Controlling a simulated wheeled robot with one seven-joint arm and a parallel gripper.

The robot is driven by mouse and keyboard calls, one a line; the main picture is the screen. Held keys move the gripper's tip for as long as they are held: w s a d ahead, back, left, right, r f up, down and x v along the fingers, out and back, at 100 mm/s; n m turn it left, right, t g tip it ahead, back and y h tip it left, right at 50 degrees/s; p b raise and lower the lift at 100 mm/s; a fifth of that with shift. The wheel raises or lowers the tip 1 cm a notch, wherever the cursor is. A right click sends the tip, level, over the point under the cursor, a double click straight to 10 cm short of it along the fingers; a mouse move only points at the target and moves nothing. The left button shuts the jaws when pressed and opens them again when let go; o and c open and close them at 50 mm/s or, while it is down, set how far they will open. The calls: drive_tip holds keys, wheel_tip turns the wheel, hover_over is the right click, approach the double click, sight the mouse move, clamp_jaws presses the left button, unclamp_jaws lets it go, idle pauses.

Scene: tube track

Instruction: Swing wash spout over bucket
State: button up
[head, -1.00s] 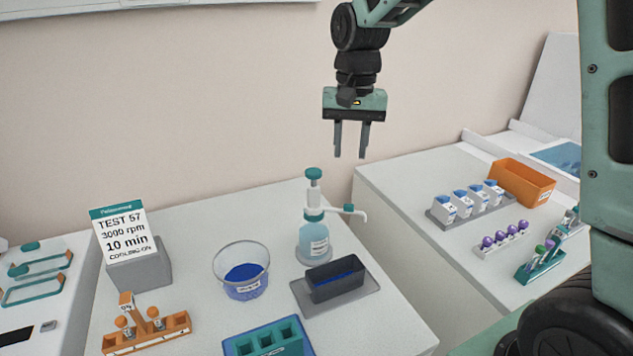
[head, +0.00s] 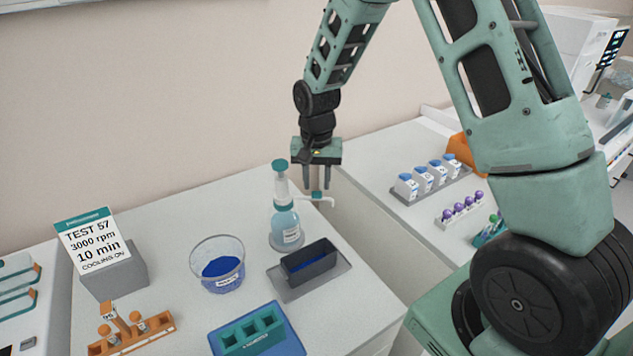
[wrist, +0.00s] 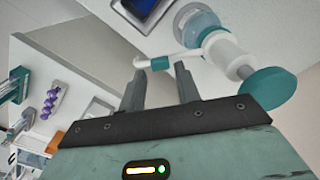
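The wash bottle (head: 286,226) has a clear blue body, a white neck and a teal cap, and stands upright at the back of the table. Its white spout (head: 322,198) points right, away from the clear bucket (head: 217,265), which stands to the left with blue inside. My gripper (head: 317,188) points down over the spout. In the wrist view the two fingers (wrist: 158,80) are apart, and the spout's teal collar (wrist: 160,64) shows between their tips. I cannot tell whether either finger touches it.
A dark bin (head: 308,263) on a grey tray stands in front of the bottle. A teal rack (head: 250,335) and an orange rack (head: 130,335) are at the front. A sign (head: 93,242) stands left. A second table with white bottles (head: 428,178) lies right, across a gap.

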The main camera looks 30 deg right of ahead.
drive_tip(key=shift+f, duration=1.35)
clamp_jaws()
